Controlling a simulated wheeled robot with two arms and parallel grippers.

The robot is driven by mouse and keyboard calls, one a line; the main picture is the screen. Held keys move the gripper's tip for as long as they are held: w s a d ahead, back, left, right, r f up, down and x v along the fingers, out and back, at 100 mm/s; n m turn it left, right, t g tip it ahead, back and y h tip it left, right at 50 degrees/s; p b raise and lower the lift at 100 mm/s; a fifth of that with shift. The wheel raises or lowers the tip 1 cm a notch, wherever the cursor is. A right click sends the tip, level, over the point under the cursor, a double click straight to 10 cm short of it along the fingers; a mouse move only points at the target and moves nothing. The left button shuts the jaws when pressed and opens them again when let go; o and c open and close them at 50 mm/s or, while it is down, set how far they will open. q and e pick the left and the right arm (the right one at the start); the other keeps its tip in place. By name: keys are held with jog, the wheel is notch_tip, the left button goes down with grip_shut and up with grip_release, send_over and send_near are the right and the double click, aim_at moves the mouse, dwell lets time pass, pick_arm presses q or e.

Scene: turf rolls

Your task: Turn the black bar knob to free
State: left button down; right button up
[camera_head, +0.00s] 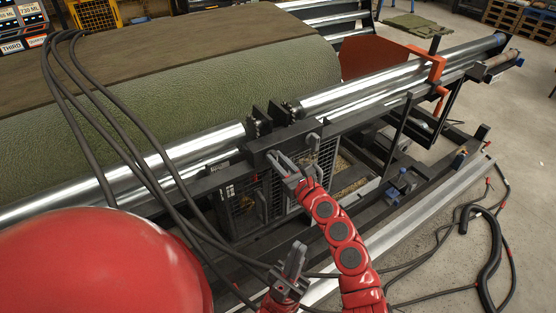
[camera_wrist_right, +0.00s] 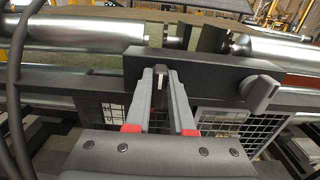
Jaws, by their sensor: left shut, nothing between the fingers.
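The black bar knob (camera_wrist_right: 159,80), with a white mark on it, is on the dark panel (camera_wrist_right: 205,72) of the machine. In the right wrist view it shows between the fingertips of my right gripper (camera_wrist_right: 160,73), one finger on each side. The gap is narrow, and I cannot tell whether both fingers press on it. In the head view my right gripper (camera_head: 285,165) is at the panel and hides the knob. My left gripper (camera_head: 292,258) is shut and empty, low in front of the machine and apart from it.
A grey knob (camera_wrist_right: 262,92) sits on the panel right of my right gripper. Metal rollers (camera_head: 370,85) and a large green turf roll (camera_head: 240,85) lie behind. Black hoses (camera_head: 130,140) cross on the left. More cables (camera_head: 490,235) lie on the floor at right.

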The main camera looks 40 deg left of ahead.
grip_shut()
jog(key=shift+m, duration=0.4)
jog(key=m+p, duration=0.3)
jog(key=m, duration=0.2)
jog(key=f+m+p, duration=0.1)
jog(key=m+p, duration=0.3)
jog(key=m, duration=0.2)
jog(key=w+m+p, duration=0.1)
jog(key=m+p, duration=0.2)
jog(key=m, duration=0.3)
jog(key=shift+w+d+f, duration=0.1)
jog(key=shift+d+f, duration=0.05)
jog(key=shift+d, duration=0.1)
jog(key=shift+f+m, duration=0.1)
jog(key=shift+m, duration=0.2)
jog(key=o, duration=0.5)
grip_release()
